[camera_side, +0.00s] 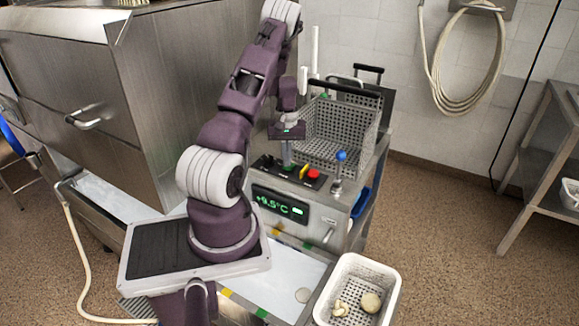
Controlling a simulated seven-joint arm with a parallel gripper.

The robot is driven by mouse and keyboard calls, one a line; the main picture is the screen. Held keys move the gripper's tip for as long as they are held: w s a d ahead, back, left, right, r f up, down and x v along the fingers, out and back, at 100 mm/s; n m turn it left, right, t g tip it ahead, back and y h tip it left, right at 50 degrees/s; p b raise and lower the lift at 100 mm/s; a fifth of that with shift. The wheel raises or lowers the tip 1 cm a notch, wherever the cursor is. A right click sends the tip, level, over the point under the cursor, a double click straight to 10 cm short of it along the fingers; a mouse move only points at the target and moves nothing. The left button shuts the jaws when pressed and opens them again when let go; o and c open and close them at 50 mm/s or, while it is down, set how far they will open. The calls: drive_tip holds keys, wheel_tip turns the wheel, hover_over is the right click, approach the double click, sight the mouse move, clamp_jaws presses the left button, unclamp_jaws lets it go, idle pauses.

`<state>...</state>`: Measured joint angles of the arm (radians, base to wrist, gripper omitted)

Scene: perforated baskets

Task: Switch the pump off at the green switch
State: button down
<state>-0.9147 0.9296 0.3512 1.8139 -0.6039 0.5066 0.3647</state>
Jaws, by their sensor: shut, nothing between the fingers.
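A black control strip (312,181) lies on top of the steel unit (325,205). It carries a red button (314,173), a yellow switch (304,171) and dark parts to the left. A small green patch (288,168), which looks like the green switch, shows right under my fingertips. My gripper (287,160) points down over it and is shut and empty. Whether the fingertips touch the switch, and which way it is set, I cannot tell. A lit green display (280,204) on the unit's front reads about +9.5°C.
Perforated baskets (338,125) stand behind the strip. A blue-topped knob (341,156) rises to its right. A white basket (390,270) with pale pieces stands at the front right. A large steel cabinet (150,90) fills the left.

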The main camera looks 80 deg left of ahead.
drive_tip(key=shift+f, duration=0.55)
drive_tip(key=shift+r, duration=3.55)
